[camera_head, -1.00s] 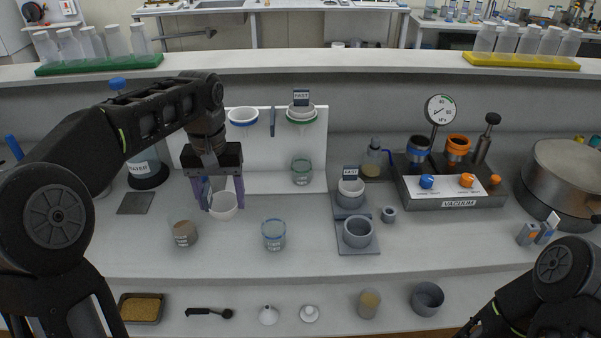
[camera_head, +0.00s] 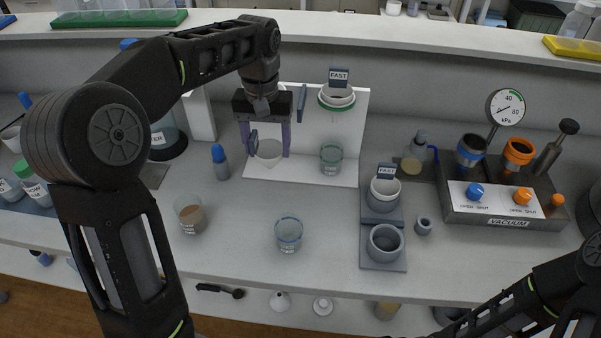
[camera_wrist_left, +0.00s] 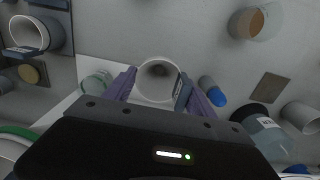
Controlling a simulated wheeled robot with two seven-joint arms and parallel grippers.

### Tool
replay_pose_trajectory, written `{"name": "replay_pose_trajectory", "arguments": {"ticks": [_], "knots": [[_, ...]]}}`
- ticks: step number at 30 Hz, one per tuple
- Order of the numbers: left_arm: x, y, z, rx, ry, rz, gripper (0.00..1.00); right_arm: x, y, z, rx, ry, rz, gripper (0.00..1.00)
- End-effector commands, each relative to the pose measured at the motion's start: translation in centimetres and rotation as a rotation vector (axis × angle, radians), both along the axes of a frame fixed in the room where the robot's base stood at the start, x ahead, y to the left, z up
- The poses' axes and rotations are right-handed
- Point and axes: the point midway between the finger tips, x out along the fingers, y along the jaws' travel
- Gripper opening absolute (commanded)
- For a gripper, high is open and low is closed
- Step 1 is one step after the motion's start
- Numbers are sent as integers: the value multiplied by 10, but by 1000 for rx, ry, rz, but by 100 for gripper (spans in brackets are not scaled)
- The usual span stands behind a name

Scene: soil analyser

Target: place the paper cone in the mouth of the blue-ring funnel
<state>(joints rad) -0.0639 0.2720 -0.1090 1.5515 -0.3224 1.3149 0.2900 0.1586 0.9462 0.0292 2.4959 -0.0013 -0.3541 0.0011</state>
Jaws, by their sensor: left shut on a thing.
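My left gripper (camera_head: 266,150) is shut on the white paper cone (camera_head: 270,159), which hangs between its purple fingers in front of the white stand board. A small dark tag is on the cone's left side. In the left wrist view the cone (camera_wrist_left: 155,84) shows its round open end between the fingers, with the tag beside one finger. The blue-ring funnel is hidden behind my left gripper and arm in the head view. I cannot tell the gap between cone and funnel. My right arm shows at the lower right, but its gripper is out of view.
A green-ring funnel (camera_head: 338,98) with a FAST tag hangs on the board above a glass beaker (camera_head: 331,158). A blue-capped bottle (camera_head: 220,162) stands left of the cone. Two beakers (camera_head: 190,214) (camera_head: 289,234) stand in front. Grey cups (camera_head: 385,243) and a vacuum unit (camera_head: 507,222) stand right.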

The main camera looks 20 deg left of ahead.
Motion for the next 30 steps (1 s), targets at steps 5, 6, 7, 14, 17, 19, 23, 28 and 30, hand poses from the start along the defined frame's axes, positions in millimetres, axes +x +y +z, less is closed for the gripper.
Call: {"name": "replay_pose_trajectory", "arguments": {"ticks": [5, 6, 7, 14, 17, 19, 23, 28, 30], "knots": [[-1, 0, -32, 0, 6, 0, 24, 0, 0, 3, 0, 0, 0, 36], [-2, 0, -39, 0, 5, 0, 24, 0, 0, 3, 0, 0, 0, 36], [-1, 0, -43, 0, 4, 0, 24, 0, 0, 4, 0, 0, 0, 36], [0, 0, -52, 0, 1, 0, 24, 0, 0, 4, 0, 0, 0, 36], [0, 0, -52, 0, 1, 0, 24, 0, 0, 4, 0, 0, 0, 36], [0, 0, -53, 0, 1, 0, 24, 0, 0, 4, 0, 0, 0, 36], [-1, 0, -66, 0, 4, 0, 24, 0, 0, 5, 0, 0, 0, 36], [-1, 0, -87, 0, 2, -1, 24, 0, 0, 8, -1, 0, 0, 36], [-1, 0, -89, 1, 1, -1, 24, 0, 0, 7, -1, 1, -1, 36]]}}
